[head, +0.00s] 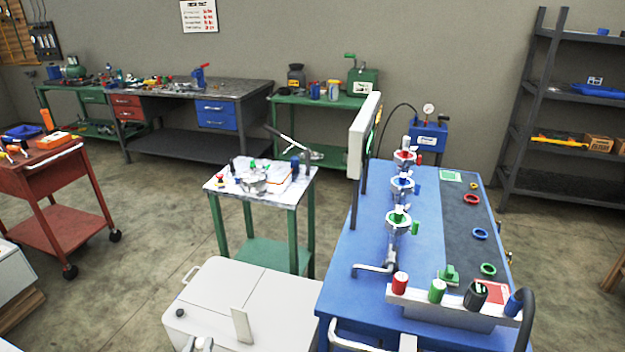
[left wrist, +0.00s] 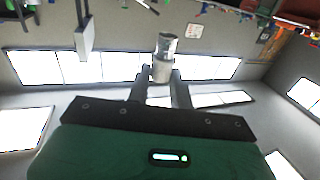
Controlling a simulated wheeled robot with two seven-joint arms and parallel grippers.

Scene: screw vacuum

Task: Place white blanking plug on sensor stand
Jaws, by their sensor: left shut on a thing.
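In the left wrist view, my left gripper (left wrist: 160,76) is shut on a pale cylinder with a clear-looking, greyish end (left wrist: 166,44); it looks like the white blanking plug. It is held clear of any surface, with wall and ceiling lights behind it. Several metal stands with coloured parts, a red one (head: 404,157), a blue one (head: 402,184) and a green one (head: 398,219), stand in a row on the blue table. I cannot tell which is the sensor stand. My right gripper is not seen.
The blue table (head: 340,275) also holds coloured rings and a block with coloured caps (head: 450,308). A monitor (head: 364,135) rises at its left edge. A small green-legged table (head: 231,193) with cluttered top stands left. Floor between it and the red cart (head: 50,190) is free.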

